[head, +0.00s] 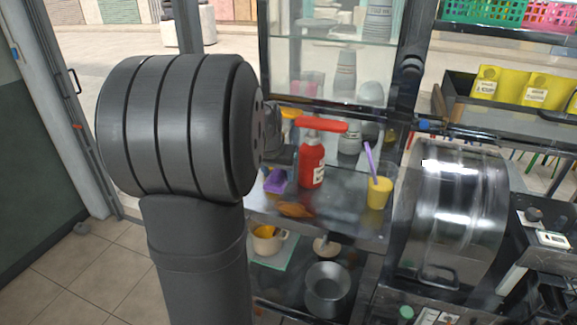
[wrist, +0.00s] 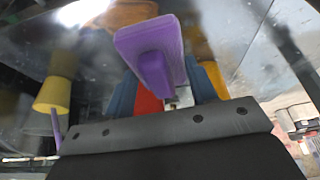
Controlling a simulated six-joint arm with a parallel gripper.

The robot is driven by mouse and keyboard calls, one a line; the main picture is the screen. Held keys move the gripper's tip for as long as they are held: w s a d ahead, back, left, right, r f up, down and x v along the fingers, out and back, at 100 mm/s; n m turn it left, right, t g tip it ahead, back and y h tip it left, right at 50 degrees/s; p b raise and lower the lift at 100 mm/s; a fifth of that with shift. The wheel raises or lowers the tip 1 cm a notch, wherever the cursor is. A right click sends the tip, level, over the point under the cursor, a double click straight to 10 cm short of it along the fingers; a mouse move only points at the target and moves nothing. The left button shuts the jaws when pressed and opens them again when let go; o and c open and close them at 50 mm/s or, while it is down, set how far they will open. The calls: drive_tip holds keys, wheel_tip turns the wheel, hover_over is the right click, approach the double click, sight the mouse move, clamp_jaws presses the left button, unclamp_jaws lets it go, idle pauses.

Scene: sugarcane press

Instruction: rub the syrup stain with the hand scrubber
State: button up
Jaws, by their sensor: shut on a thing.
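The hand scrubber (head: 275,182) is a purple block with a raised grip, just above or on the metal counter; I cannot tell if it touches. It is large in the wrist view (wrist: 152,45), in front of my gripper (wrist: 165,98). My gripper is shut on it, its fingers mostly hidden behind the scrubber. In the head view my gripper (head: 277,160) is partly hidden by my dark arm. The syrup stain (head: 296,210) is an orange-brown patch on the counter, in front of and slightly right of the scrubber.
A red bottle (head: 312,165) with a red top stands close right of my gripper. A yellow cup (head: 379,193) with a purple straw stands farther right. A shiny metal drum (head: 450,215) borders the counter's right. Bowls and a mug (head: 265,242) sit below.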

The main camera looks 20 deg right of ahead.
drive_tip(key=shift+w+a+f, duration=0.15)
drive_tip(key=shift+a+f, duration=0.1)
drive_tip(key=shift+f, duration=3.4)
drive_tip(key=shift+s+d+f, duration=0.55)
drive_tip(key=shift+s+d, duration=0.1)
drive_tip(key=shift+d, duration=0.05)
drive_tip(key=shift+c, duration=0.3)
drive_tip(key=shift+s+d, duration=3.65)
drive_tip(key=shift+w+a, duration=4.35)
drive_tip(key=shift+a, duration=0.05)
wheel_tip(320, 180, up, 2)
drive_tip(key=shift+s+d+r, duration=0.1)
drive_tip(key=shift+r, duration=2.95)
